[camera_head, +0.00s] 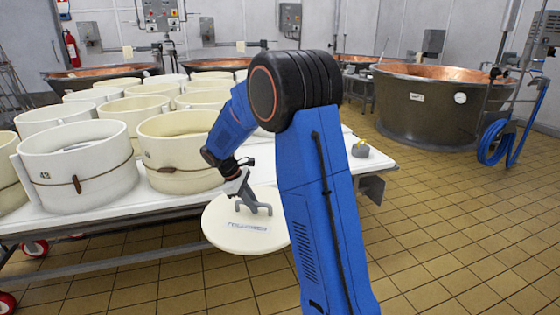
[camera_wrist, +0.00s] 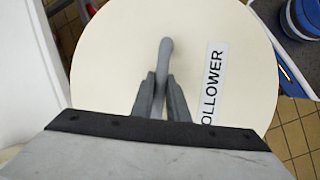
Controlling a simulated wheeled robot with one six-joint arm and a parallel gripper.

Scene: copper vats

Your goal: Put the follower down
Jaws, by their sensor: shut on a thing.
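The follower (camera_head: 232,236) is a round cream disc with a grey handle on top and a label. It also fills most of the wrist view (camera_wrist: 115,65), where the label reads "OLLOWER". My gripper (camera_head: 242,196) is shut on the follower's handle; in the wrist view its two fingers (camera_wrist: 160,98) close on the grey handle from both sides. In the head view the disc is at the front edge of the white table (camera_head: 190,213) and appears to jut out past it over the floor. I cannot tell whether its underside touches the table.
Several cream round moulds, one marked 43 (camera_head: 100,170), crowd the table's left and back. A small grey weight (camera_head: 359,149) stands at the table's right end. A copper vat (camera_head: 425,110) stands behind right, with a coiled blue hose (camera_head: 493,143). The tiled floor (camera_head: 450,220) at right is clear.

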